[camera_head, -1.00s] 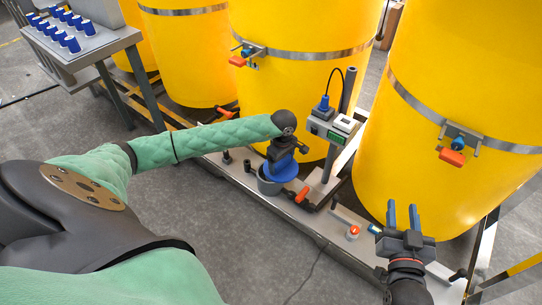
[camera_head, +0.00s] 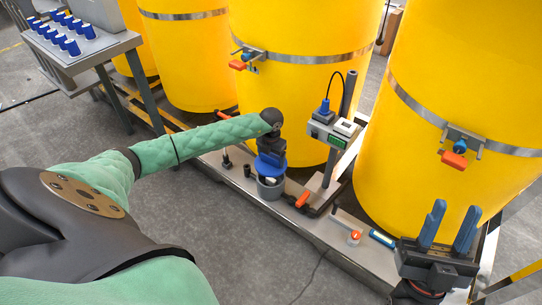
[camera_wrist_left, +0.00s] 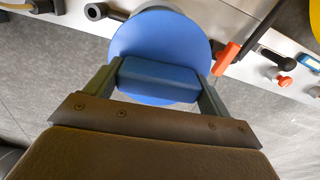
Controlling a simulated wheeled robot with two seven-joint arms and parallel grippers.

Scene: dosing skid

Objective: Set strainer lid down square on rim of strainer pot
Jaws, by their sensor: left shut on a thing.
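The blue strainer lid (camera_head: 268,166) is held by my left gripper (camera_head: 271,151), which is shut on its raised grip. The lid also shows in the left wrist view as a blue disc (camera_wrist_left: 150,38), with the grip block (camera_wrist_left: 158,76) between the fingers. The grey strainer pot (camera_head: 270,190) stands on the skid. The lid looks tilted and above the pot's far side, with part of the opening and something white (camera_head: 269,181) inside showing. I cannot tell whether lid and rim touch. My right gripper (camera_head: 456,213) is open and empty at the lower right.
An orange-handled valve (camera_head: 302,199) is right of the pot. A post carries a grey meter box (camera_head: 335,130) behind it. Yellow tanks (camera_head: 300,80) stand close behind. A red-capped item (camera_head: 355,236) and a blue item (camera_head: 382,238) lie on the skid further right.

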